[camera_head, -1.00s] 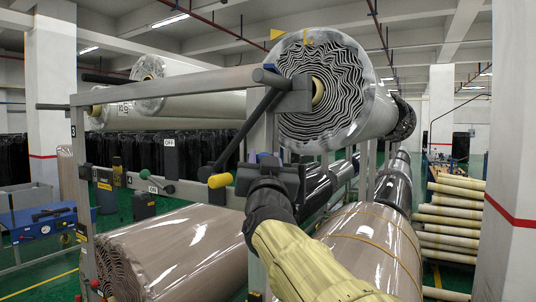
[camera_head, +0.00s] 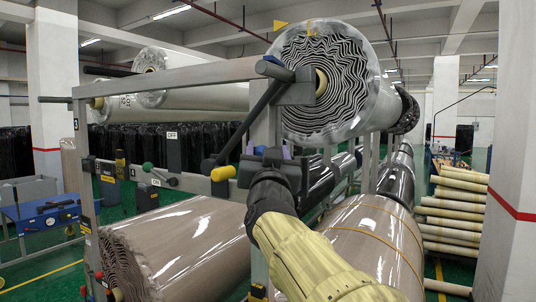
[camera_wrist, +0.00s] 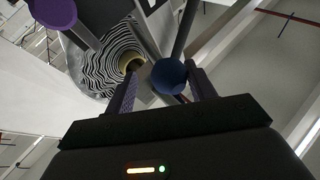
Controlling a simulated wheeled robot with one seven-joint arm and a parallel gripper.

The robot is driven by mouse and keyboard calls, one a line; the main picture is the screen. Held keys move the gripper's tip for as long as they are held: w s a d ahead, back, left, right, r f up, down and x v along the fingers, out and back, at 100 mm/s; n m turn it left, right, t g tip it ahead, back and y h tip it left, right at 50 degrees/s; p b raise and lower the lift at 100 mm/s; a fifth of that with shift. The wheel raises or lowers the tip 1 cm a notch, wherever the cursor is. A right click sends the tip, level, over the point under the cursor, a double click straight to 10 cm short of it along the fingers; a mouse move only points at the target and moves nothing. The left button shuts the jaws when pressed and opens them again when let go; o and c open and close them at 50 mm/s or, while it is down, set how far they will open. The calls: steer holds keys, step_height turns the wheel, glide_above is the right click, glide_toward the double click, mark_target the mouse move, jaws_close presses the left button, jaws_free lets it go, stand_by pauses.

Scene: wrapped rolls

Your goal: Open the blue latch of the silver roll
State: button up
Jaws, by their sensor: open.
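The silver roll (camera_head: 388,90), wrapped in shiny film with a wavy dark end, rests high on the rack; its end also shows in the wrist view (camera_wrist: 100,65). My gripper (camera_head: 268,152) is raised in front of the rack, below the roll's end. In the wrist view, my gripper (camera_wrist: 161,75) is open, with one finger on each side of a round blue knob (camera_wrist: 169,76), which appears to be the blue latch's end. I cannot tell whether the fingers touch it. In the head view my gripper mostly hides the knob.
A grey frame bar (camera_head: 180,81) and post (camera_head: 86,190) stand to the left. A dark lever (camera_head: 245,120) hangs from the bracket near the roll. A yellow-ended handle (camera_head: 223,173) is just left of my gripper. Brown rolls (camera_head: 190,245) lie below.

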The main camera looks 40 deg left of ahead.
steer(key=shift+f, duration=0.1)
steer(key=shift+s+d+f, duration=0.1)
steer(key=shift+s+f, duration=0.05)
steer(key=b+v, duration=0.8)
steer(key=v, duration=0.9)
steer(key=shift+c, duration=0.2)
